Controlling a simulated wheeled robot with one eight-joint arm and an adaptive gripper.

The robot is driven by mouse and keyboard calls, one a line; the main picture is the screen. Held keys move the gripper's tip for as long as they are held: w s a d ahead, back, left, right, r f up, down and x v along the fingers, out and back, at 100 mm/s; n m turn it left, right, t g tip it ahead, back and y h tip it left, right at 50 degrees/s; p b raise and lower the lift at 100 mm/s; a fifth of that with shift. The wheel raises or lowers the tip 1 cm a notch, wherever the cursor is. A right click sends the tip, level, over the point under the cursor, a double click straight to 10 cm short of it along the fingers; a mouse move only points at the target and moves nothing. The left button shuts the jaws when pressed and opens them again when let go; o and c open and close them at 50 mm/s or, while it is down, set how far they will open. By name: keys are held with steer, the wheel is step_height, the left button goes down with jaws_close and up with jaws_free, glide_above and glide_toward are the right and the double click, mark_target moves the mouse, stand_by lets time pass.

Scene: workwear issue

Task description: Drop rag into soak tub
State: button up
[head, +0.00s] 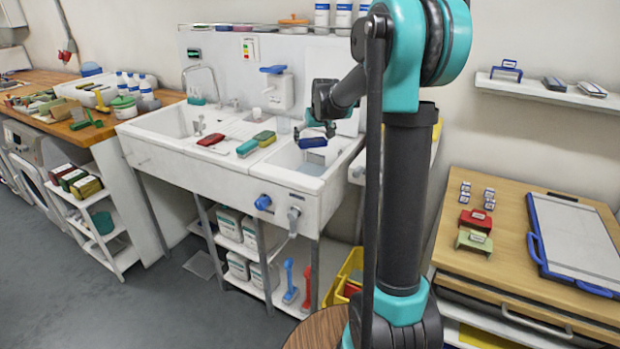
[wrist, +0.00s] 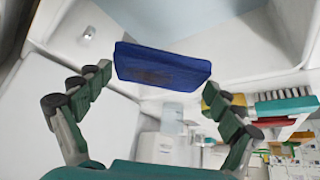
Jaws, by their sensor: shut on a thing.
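The rag is a dark blue folded piece (head: 313,142) with a darker stain, seen in the wrist view (wrist: 160,66). My gripper (head: 314,128) is shut on it, with the fingers at its two ends in the wrist view (wrist: 158,84). The rag hangs over the right basin of the white double sink, apparently the soak tub (head: 333,184). Pale bluish water shows in that basin below the rag. I cannot tell the exact height of the rag above the water.
A red brush (head: 211,139), a teal brush (head: 247,147) and a green-yellow sponge (head: 264,138) lie on the ledge left of the basin. A soap dispenser (head: 277,90) is on the wall behind. A wooden table (head: 510,215) stands right.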

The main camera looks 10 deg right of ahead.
steer(key=shift+f, duration=1.25)
steer(key=o, duration=0.9)
steer(key=shift+c, duration=0.2)
steer(key=shift+s+r, duration=0.1)
steer(key=v, duration=1.1)
steer(key=shift+s+r, duration=0.15)
steer(key=shift+r, duration=0.2)
